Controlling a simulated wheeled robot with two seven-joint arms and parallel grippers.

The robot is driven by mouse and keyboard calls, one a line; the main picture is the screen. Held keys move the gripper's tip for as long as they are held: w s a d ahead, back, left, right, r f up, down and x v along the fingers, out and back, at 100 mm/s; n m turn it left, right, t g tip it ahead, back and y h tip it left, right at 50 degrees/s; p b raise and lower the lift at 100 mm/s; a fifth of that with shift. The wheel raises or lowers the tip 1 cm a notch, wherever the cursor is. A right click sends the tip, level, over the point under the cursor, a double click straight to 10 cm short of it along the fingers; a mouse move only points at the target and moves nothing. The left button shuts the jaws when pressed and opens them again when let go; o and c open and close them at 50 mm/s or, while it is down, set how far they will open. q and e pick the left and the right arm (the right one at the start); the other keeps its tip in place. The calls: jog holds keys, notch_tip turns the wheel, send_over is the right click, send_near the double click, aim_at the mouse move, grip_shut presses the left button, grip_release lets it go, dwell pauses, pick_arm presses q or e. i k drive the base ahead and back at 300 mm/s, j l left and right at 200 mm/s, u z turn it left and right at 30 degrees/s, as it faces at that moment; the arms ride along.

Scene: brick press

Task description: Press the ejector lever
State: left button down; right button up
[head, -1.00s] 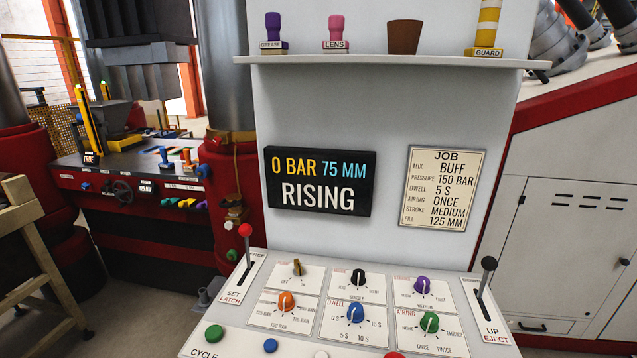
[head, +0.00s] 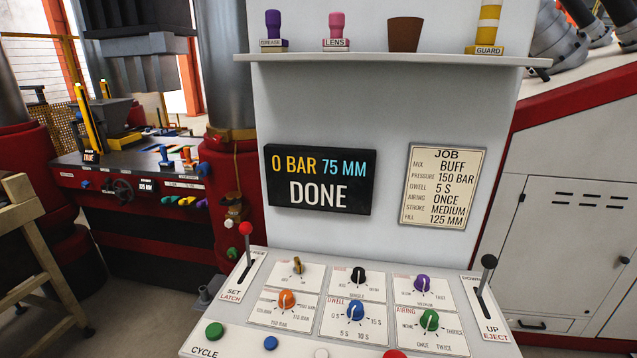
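The ejector lever (head: 486,274) stands at the right end of the sloped control panel in the head view. It has a black ball knob and a slot, with a plate reading DOWN above and UP EJECT below. Its knob is at the upper end of the slot. The display (head: 320,180) reads 0 BAR 75 MM DONE. Neither of my grippers is in view.
A red-knobbed lever (head: 246,243) marked SET LATCH stands at the panel's left end. Several coloured dials, including a blue one (head: 355,310), lie between the levers. A green button (head: 214,331) is marked CYCLE. A shelf (head: 390,61) holds stamps and a brown pot (head: 405,35).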

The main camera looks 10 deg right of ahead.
aim_at(488, 261)
jog(key=z, duration=1.5)
